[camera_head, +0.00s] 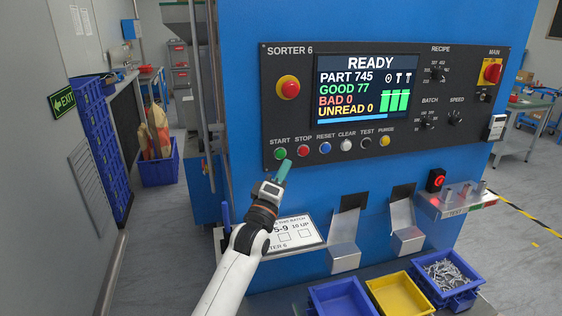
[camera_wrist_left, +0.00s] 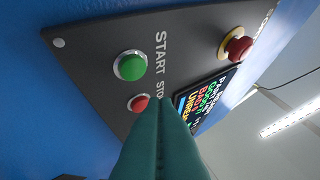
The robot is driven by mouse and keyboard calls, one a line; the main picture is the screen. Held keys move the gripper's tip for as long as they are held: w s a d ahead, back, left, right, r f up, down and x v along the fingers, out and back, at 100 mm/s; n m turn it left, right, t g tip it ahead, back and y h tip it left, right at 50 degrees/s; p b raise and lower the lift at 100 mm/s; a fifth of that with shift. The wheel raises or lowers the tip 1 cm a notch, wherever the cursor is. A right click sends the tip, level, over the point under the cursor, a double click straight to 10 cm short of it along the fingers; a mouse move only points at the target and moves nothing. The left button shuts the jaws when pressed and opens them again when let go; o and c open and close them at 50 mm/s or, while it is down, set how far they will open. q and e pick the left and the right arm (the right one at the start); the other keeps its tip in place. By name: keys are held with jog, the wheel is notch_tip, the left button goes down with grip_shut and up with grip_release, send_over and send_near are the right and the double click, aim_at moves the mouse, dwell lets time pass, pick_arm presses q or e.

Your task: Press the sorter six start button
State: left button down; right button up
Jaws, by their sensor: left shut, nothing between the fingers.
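The green START button (camera_head: 280,153) is at the lower left of the dark SORTER 6 panel (camera_head: 400,160), on the blue machine. In the left wrist view the green button (camera_wrist_left: 131,66) shows in full, with the red STOP button (camera_wrist_left: 139,103) beside it and partly hidden by my fingers. My left gripper (camera_head: 284,166), with teal fingertips, is shut and empty, just below the START and STOP buttons in the head view. In the left wrist view its closed fingers (camera_wrist_left: 162,110) point up toward the panel, apart from the green button. My right gripper does not show.
The screen (camera_head: 366,84) reads READY, PART 745, GOOD 77. A red emergency button (camera_head: 288,87) sits above START; other buttons run to the right of STOP. Metal chutes (camera_head: 345,240) and blue and yellow bins (camera_head: 400,296) stand below the panel.

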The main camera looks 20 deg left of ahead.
aim_at(281, 154)
pick_arm(q)
jog(key=shift+w+a+b, duration=0.35)
jog(key=shift+w+a, duration=0.3)
jog(key=shift+w, duration=0.35)
dwell(1.4)
jog(key=shift+w+a, duration=0.2)
jog(key=shift+w, duration=0.15)
